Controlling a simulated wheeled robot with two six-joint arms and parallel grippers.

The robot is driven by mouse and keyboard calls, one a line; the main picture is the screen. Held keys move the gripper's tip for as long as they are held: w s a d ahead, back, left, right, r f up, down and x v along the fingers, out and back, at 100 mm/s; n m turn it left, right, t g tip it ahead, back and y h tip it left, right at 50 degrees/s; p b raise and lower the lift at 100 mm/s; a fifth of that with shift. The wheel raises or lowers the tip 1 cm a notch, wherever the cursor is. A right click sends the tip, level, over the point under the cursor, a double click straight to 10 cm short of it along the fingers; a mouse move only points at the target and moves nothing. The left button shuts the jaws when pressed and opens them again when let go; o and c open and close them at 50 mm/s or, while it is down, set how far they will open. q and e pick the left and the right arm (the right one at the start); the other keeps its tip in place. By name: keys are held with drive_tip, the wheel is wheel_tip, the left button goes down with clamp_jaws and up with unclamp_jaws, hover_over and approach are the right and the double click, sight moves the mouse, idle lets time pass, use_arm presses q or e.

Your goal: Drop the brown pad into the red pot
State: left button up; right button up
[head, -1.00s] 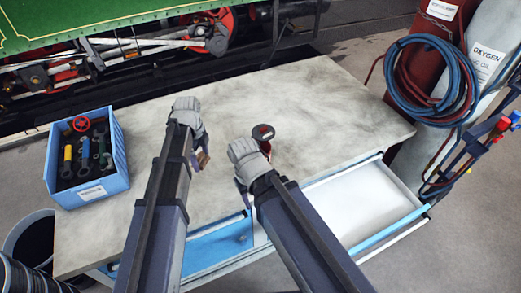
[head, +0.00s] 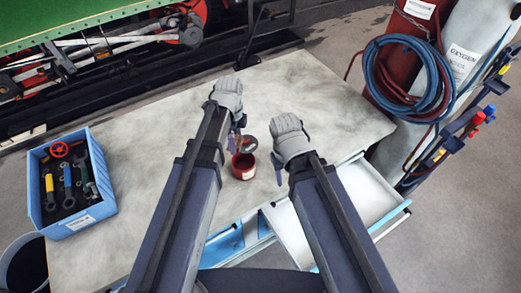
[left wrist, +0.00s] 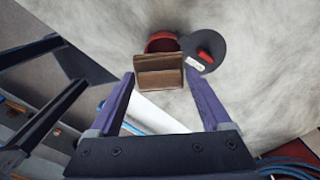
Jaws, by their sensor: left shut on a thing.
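The red pot (head: 243,174) stands open on the pale worktop in the head view, between my two arms. The brown pad (left wrist: 158,72) is a folded-looking brown piece held between the fingertips of my left gripper (left wrist: 160,84). In the left wrist view it covers much of the pot (left wrist: 161,41). In the head view my left gripper (head: 238,127) is just above and beyond the pot. A dark round lid with a red knob (left wrist: 212,49) lies beside the pot. My right gripper (head: 279,170) is right of the pot; its finger opening is unclear.
A blue crate (head: 80,222) with tools stands at the worktop's left end. An open drawer (head: 365,200) juts out at the front right. Gas cylinders with coiled hoses (head: 408,80) stand beyond the right end. The worktop (head: 310,90) is clear at the back.

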use_arm(q)
drive_tip(key=shift+d+r, duration=0.15)
drive_tip(key=shift+d, duration=0.15)
wheel_tip(320, 180, down, 6)
drive_tip(key=b, duration=0.6)
drive_tip(key=o, duration=1)
drive_tip(key=shift+r, duration=0.1)
wheel_tip(320, 180, up, 8)
drive_tip(key=p, duration=0.8)
drive_tip(key=shift+f, duration=0.2)
